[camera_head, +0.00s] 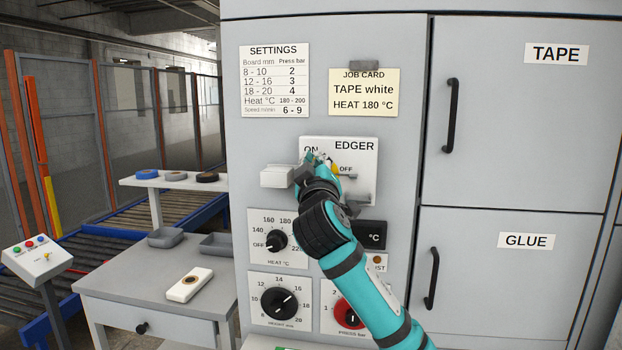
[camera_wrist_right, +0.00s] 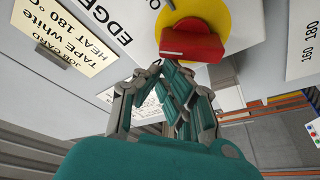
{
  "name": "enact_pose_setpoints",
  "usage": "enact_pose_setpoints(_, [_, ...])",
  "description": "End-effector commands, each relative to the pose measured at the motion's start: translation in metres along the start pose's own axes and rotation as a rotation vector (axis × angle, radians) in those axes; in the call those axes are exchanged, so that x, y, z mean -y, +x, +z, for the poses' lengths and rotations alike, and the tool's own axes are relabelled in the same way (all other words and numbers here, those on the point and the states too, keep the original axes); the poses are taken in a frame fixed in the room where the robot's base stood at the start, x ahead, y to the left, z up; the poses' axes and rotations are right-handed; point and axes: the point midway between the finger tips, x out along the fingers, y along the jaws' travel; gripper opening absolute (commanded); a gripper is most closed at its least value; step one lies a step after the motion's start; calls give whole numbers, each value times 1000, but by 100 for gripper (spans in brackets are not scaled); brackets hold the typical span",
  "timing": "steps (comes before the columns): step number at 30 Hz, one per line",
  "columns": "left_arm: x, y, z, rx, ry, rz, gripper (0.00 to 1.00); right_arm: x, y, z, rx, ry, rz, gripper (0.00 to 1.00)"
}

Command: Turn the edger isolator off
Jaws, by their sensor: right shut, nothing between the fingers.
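The EDGER isolator plate (camera_head: 365,187) is on the grey cabinet front, with ON at its upper left and OFF at its right. In the head view my right gripper (camera_head: 317,163) is in front of the switch and hides most of it. The right wrist view shows the red handle (camera_wrist_right: 192,44) on a yellow disc (camera_wrist_right: 215,18). There my right gripper (camera_wrist_right: 163,68) is shut and empty, its fingertips close to the handle; I cannot tell if they touch. I cannot tell for sure which label the handle points to. My left gripper is out of view.
Below the plate are the HEAT dial (camera_head: 276,240), a black dial (camera_head: 279,302) and a red PRESS dial (camera_head: 350,312). Cabinet doors marked TAPE (camera_head: 520,110) and GLUE (camera_head: 510,275) are at the right. A grey table (camera_head: 125,288) stands at the lower left.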

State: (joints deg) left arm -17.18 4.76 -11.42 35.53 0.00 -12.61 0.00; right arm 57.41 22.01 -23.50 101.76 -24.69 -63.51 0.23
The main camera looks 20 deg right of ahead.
Motion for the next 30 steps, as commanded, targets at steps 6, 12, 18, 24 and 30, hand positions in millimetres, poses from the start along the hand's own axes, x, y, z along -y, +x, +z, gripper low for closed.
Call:
enact_pose_setpoints(6, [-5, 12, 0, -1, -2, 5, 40, -1, 0, 4, 3, 69, 24, 0])
enact_pose_setpoints(12, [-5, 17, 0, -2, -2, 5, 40, -3, -1, 4, 3, 109, 39, 0])
enact_pose_setpoints(18, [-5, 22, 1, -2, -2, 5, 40, -4, -1, 4, 2, 143, 51, 0])
enact_pose_setpoints(24, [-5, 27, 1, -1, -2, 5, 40, -4, -1, 6, 3, 177, 62, 0])
enact_pose_setpoints(30, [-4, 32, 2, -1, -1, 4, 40, -5, -2, 7, 3, 215, 76, 0])
